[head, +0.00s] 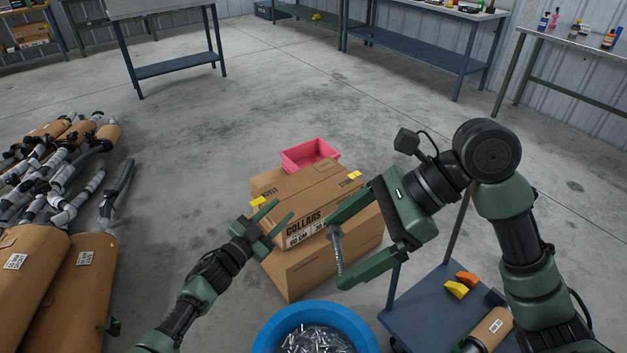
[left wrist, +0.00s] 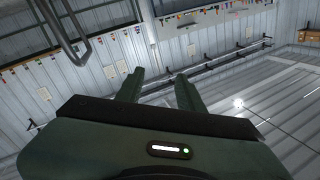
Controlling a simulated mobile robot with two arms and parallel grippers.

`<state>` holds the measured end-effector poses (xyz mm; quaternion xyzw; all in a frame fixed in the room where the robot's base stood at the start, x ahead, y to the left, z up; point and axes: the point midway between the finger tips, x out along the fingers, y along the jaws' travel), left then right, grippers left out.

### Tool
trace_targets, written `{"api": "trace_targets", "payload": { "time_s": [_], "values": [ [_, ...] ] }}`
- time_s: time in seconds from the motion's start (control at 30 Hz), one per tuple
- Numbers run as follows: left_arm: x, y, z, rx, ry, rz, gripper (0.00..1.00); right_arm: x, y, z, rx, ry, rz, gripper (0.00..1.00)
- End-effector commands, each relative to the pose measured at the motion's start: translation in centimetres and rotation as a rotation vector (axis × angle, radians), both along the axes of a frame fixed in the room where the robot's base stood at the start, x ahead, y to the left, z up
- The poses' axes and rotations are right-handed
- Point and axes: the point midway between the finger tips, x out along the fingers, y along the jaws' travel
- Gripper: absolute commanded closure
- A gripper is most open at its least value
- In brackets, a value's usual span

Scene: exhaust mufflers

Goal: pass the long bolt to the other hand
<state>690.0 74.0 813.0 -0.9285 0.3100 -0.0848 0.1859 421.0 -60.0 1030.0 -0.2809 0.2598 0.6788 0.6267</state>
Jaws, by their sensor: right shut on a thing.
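The long bolt (head: 337,251) is a grey metal rod in the head view. It stands nearly upright in the picture, slightly tilted, spanning between the fingertips of my right gripper (head: 336,253), which is shut on it. My left gripper (head: 283,209) is to the left of the bolt, apart from it, with its two fingers spread and nothing between them. In the left wrist view my left gripper (left wrist: 160,84) also shows open and empty, facing the wall; the bolt is not visible there.
A blue tub (head: 268,331) of metal hardware is at the bottom. A blue cart (head: 417,303) stands at the right. Mufflers (head: 80,290) lie at the left.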

Motion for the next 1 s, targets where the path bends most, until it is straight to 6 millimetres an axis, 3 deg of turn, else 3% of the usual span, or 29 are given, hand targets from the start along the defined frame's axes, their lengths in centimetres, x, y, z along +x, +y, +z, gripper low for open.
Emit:
{"api": "trace_targets", "payload": {
  "time_s": [0.03, 0.27, 0.47, 0.6, 0.7, 0.8, 1.0],
  "values": [
    [0.6, -1.0, 3.2, 0.004, -0.061, -0.046, 0.62, 0.0, 0.0, 0.0, 0.001, -0.001, -0.001, 0.54],
    [0.1, -6.2, 15.9, 0.048, -0.309, -0.298, 0.62, 0.0, 0.0, 0.0, 0.001, -0.001, 0.000, 0.54],
    [-3.9, -10.7, 26.4, 0.174, -0.524, -0.576, 0.62, 0.0, 0.0, 0.0, 0.001, -0.001, 0.000, 0.54],
    [-8.8, -13.3, 32.3, 0.369, -0.661, -0.808, 0.62, 0.0, 0.0, 0.0, 0.001, -0.001, 0.000, 0.54],
    [-12.4, -14.3, 34.7, 0.555, -0.718, -0.961, 0.62, 0.0, 0.0, 0.0, 0.001, -0.001, 0.001, 0.54],
    [-15.9, -14.5, 35.8, 0.765, -0.737, -1.096, 0.62, 0.0, 0.0, 0.0, 0.001, -0.001, 0.000, 0.54],
    [-21.8, -12.9, 34.7, 1.199, -0.646, -1.306, 0.62, 0.0, 0.0, 0.0, 0.001, -0.001, 0.001, 0.54]
  ]
}}
